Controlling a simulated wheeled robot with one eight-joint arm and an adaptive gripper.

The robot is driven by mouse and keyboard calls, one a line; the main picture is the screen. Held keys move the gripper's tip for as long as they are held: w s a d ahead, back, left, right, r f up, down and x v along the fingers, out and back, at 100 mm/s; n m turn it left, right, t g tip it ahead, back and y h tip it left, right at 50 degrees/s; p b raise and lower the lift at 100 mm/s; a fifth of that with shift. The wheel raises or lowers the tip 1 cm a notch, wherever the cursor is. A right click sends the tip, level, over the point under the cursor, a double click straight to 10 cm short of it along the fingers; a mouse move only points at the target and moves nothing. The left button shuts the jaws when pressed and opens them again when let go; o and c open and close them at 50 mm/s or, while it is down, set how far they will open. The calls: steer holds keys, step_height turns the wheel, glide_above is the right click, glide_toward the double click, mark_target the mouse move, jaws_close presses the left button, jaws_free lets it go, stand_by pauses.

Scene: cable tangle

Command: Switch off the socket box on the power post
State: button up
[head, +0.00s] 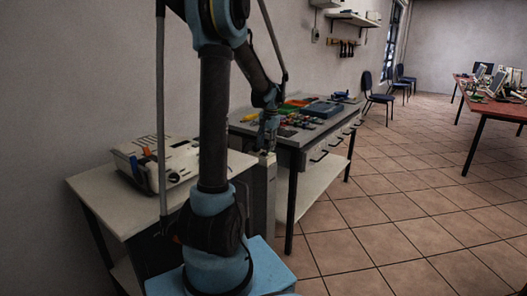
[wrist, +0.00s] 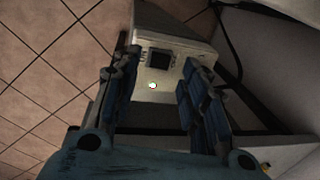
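The power post (head: 263,195) is a narrow pale upright between the two tables in the head view, partly hidden by my arm. In the wrist view the pale box (wrist: 175,85) at the post shows a dark square (wrist: 159,59) and, closer to my gripper's palm, a small bright white spot with a reddish rim (wrist: 152,86). I cannot tell whether the spot is a switch or a light. My gripper (wrist: 162,66) is open, its two blue fingers on either side of the box face with nothing held. In the head view my gripper (head: 267,132) is just above the post; contact cannot be told.
A workbench (head: 322,128) with tools and coloured bins stands just beyond the post. A pale table (head: 105,190) with a white machine (head: 165,160) stands at left. A dark cable (wrist: 232,45) runs beside the box. Tiled floor (head: 390,235) is open at right.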

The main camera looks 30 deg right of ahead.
mark_target(264, 153)
steer(key=shift+w+a+f, duration=0.1)
steer(key=shift+w+f, duration=0.1)
steer(key=shift+f, duration=1.2)
jaws_close()
steer(key=shift+w+a+g+h, duration=0.1)
steer(key=shift+w+g+h, duration=0.2)
steer(key=shift+g, duration=0.55)
steer(key=shift+w+a+g+h, duration=0.15)
steer(key=shift+g+h, duration=0.25)
steer(key=shift+g, duration=0.45)
jaws_free()
steer(key=shift+w, duration=0.1)
steer(key=shift+d, duration=0.1)
